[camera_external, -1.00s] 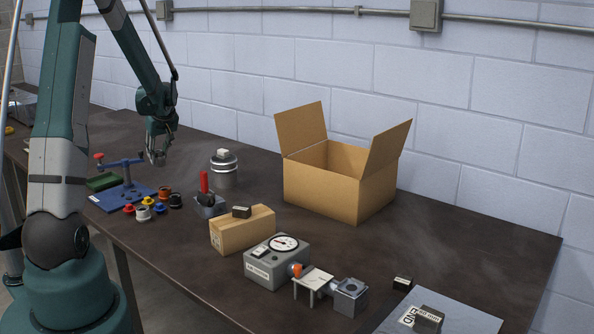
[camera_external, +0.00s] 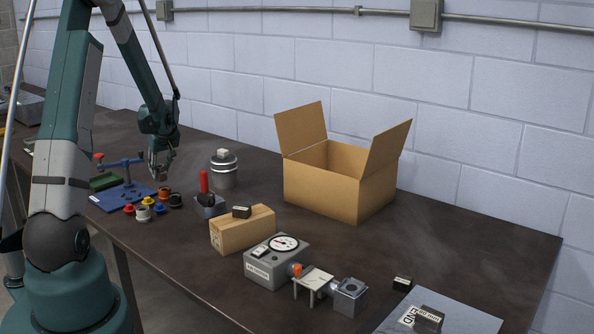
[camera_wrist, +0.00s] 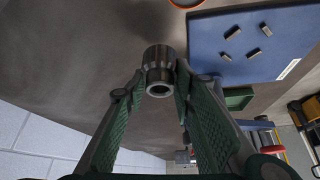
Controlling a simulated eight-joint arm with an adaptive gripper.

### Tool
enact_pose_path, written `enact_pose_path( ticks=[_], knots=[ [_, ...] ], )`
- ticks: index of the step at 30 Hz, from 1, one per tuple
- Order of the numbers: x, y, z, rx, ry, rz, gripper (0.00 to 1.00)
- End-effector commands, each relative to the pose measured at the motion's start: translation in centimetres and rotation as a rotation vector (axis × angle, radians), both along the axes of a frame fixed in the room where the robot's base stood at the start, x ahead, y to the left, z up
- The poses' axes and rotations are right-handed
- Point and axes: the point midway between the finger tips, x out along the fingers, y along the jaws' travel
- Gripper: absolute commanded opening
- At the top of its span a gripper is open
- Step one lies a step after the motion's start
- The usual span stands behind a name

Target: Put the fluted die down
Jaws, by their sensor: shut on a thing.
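The fluted die is a dark metal ring-shaped piece (camera_wrist: 158,68) with a bright rim and an open bore. In the wrist view it sits between the fingertips of my gripper (camera_wrist: 157,85), which is shut on it. In the external view my gripper (camera_external: 158,172) is above the dark table, just behind the blue plate (camera_external: 125,192) and the coloured pieces. The die is too small there to make out clearly. I cannot tell how far its lower end is from the table.
Several coloured ring pieces (camera_external: 146,204) lie in front of my gripper. A grey canister (camera_external: 223,172) and a red-handled tool (camera_external: 204,184) stand to the right. An open cardboard box (camera_external: 325,190) stands farther right. Bare table lies between the gripper and the wall.

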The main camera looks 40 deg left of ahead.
Motion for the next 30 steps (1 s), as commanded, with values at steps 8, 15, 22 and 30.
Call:
enact_pose_path(
  ticks=[8,15,22,30],
  knots=[
    [0.0,0.0,-1.2,0.000,0.000,0.000,0.06],
    [0.0,0.0,-3.3,0.000,0.000,0.000,0.06],
    [0.0,0.0,-3.7,0.000,0.000,0.000,0.06],
    [0.0,0.0,-4.0,0.000,0.000,0.000,0.06]
  ],
)
